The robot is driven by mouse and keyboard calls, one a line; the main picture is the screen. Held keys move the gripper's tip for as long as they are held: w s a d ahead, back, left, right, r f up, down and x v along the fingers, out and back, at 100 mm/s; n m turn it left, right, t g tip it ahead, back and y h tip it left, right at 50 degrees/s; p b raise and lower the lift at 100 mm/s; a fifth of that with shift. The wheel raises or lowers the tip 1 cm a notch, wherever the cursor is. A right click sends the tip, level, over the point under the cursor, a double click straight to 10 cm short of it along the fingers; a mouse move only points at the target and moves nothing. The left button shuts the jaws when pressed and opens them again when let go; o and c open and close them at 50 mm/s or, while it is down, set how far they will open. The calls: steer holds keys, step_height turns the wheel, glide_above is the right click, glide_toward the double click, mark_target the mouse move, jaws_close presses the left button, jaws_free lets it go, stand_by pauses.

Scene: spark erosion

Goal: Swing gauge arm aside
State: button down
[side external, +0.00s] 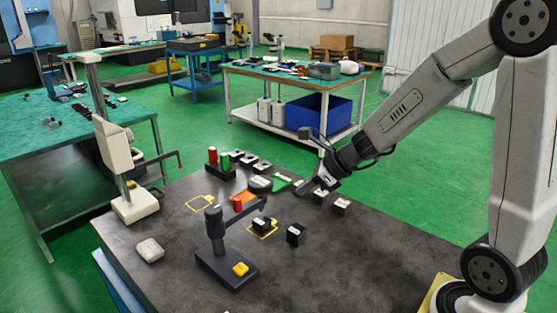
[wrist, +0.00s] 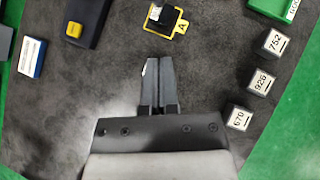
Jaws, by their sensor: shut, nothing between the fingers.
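The gauge stand (side external: 228,268) has a dark base with a yellow block on it and a dark upright column. Its gauge arm (side external: 256,207) reaches right from the column towards a black block (side external: 262,225) in a yellow outline. In the wrist view, the stand's base (wrist: 92,15) is at upper left, and the black block (wrist: 163,18) sits in the outline marked A. The gauge arm cannot be made out there. My gripper (side external: 304,190) is right of the stand, apart from it. In the wrist view, its fingers (wrist: 158,62) are together and empty.
Labelled blocks 752 (wrist: 275,42), 926 (wrist: 261,82) and 670 (wrist: 239,118) stand right of my fingers. A red and green holder (side external: 221,165) stands at the back. A white pale object (side external: 149,250) lies front left. The right front of the table is clear.

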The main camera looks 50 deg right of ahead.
mark_target(266, 198)
steer(key=shift+w+a+f, duration=0.55)
steer(key=shift+w, duration=0.55)
steer(key=shift+w+a+f, duration=0.55)
steer(key=shift+w, duration=0.5)
steer(key=shift+w+a+f, duration=0.55)
steer(key=shift+w, duration=0.55)
steer(key=shift+w+d+n, duration=0.1)
steer(key=shift+w+n, duration=0.15)
steer(key=shift+n, duration=0.05)
steer(key=shift+w+d+n+g+y, duration=0.1)
steer(key=shift+w+n+g+y, duration=0.6)
steer(key=shift+w+n+y, duration=0.4)
steer(key=shift+w+a+n+g+y, duration=0.1)
steer(key=shift+w+n+g+y, duration=0.3)
steer(key=shift+w+n, duration=0.55)
steer(key=shift+w+a+n+g+y, duration=0.1)
steer(key=shift+w+n+g+y, duration=0.3)
steer(key=shift+w+n, duration=0.5)
steer(key=w+a+n+g+y, duration=0.1)
steer(key=w+a+n+g, duration=0.2)
steer(key=w+a, duration=0.4)
steer(key=shift+w+n, duration=0.55)
steer(key=shift+w, duration=0.95)
